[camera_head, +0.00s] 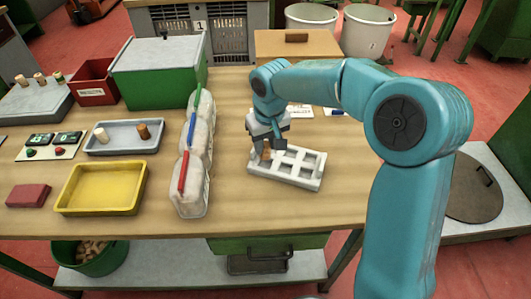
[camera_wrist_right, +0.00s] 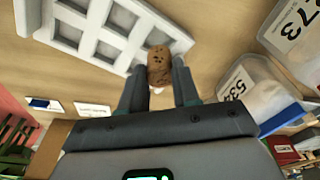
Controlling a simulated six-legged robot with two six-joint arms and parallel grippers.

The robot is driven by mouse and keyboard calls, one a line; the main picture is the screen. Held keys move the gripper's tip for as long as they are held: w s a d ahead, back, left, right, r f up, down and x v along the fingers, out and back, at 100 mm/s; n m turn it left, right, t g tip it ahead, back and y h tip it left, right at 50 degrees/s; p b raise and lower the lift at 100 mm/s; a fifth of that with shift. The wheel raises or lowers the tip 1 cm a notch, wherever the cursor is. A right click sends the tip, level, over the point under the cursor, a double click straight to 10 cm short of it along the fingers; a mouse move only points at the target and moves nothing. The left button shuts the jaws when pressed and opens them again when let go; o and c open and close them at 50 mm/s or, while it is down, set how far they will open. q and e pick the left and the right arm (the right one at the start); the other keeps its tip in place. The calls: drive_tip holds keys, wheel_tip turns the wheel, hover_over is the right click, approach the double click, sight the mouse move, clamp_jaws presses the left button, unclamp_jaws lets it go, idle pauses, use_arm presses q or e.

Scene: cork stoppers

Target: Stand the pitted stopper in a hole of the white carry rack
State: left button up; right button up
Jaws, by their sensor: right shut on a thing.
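The white carry rack (camera_head: 284,179) with square holes lies on the wooden table in the middle of the head view. My right gripper (camera_head: 267,148) is over the rack's back left corner, pointing down. It is shut on the pitted stopper (camera_wrist_right: 158,67), brown cork with dark pits, which shows between the fingers in the wrist view. In the head view the stopper (camera_head: 266,154) shows just below the fingers. In the wrist view it overlaps the end of the rack; I cannot tell whether its lower end is inside a hole. My left gripper is not in view.
Clear bins with coloured bars (camera_head: 197,140) stand left of the rack. A grey tray (camera_head: 124,147) holds a pale and a brown stopper. A yellow tray (camera_head: 75,209), a green box (camera_head: 158,88) and a cardboard-coloured box (camera_head: 297,44) are also there. The table right of the rack is clear.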

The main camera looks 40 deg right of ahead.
sight(266, 146)
wheel_tip(266, 146, down, 4)
drive_tip(key=shift+r, duration=0.15)
drive_tip(key=shift+w, duration=0.1)
drive_tip(key=shift+s, duration=0.2)
drive_tip(key=o, duration=1)
drive_tip(key=shift+w, duration=0.15)
wheel_tip(266, 146, up, 12)
drive_tip(key=s, duration=0.2)
drive_tip(key=shift+a, duration=0.15)
